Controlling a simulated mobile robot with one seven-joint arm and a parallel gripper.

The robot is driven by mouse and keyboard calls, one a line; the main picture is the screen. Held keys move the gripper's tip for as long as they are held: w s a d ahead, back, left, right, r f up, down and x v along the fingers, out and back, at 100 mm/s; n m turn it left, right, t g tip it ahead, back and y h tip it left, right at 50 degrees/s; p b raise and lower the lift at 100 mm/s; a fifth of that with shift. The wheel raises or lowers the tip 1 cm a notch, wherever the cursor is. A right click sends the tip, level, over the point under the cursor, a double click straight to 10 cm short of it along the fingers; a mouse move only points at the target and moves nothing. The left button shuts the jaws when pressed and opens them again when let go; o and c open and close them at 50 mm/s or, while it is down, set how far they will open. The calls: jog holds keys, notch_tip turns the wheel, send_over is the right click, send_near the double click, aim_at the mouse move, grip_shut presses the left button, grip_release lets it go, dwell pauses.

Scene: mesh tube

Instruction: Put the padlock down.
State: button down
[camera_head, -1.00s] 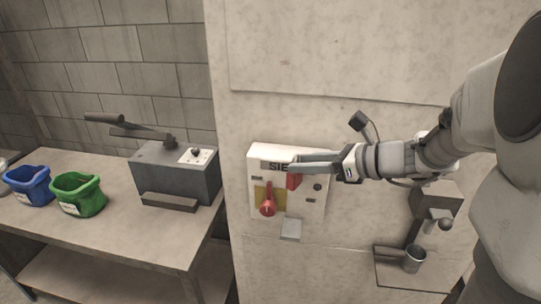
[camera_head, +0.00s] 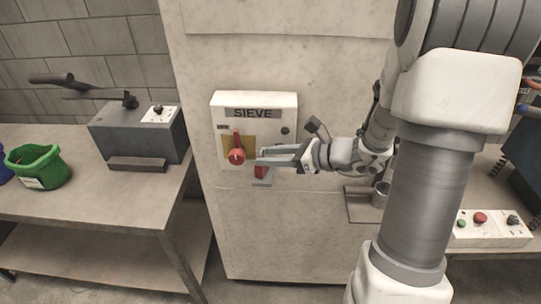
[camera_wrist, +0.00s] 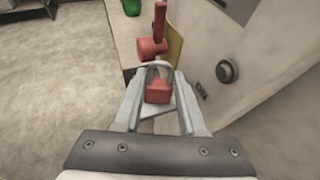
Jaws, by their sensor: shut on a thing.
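My gripper (camera_head: 264,156) is shut on the red padlock (camera_head: 261,171) in front of the white SIEVE switch box (camera_head: 287,104). In the wrist view the padlock (camera_wrist: 158,91) hangs between the fingers (camera_wrist: 158,74), its grey shackle arched upward. A small grey ledge (camera_head: 262,182) sticks out at the bottom of the box. The padlock is just above it or touching it; I cannot tell which. The ledge also shows beneath the padlock in the wrist view (camera_wrist: 176,113).
A red rotary handle (camera_head: 237,154) on a yellow plate is just left of my fingertips. A dark knob (camera_head: 285,131) is on the box. A bench (camera_head: 95,205) with a grey machine (camera_head: 138,136) and a green bin (camera_head: 36,165) stands at left. A metal cup (camera_head: 379,194) is at right.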

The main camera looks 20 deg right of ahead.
jog(key=shift+f, duration=0.25)
jog(key=c, duration=0.8)
grip_release()
jog(key=shift+o, duration=0.2)
jog(key=shift+r, duration=0.1)
jog(key=shift+r, duration=0.25)
jog(key=v, duration=1.2)
jog(key=shift+w, duration=0.1)
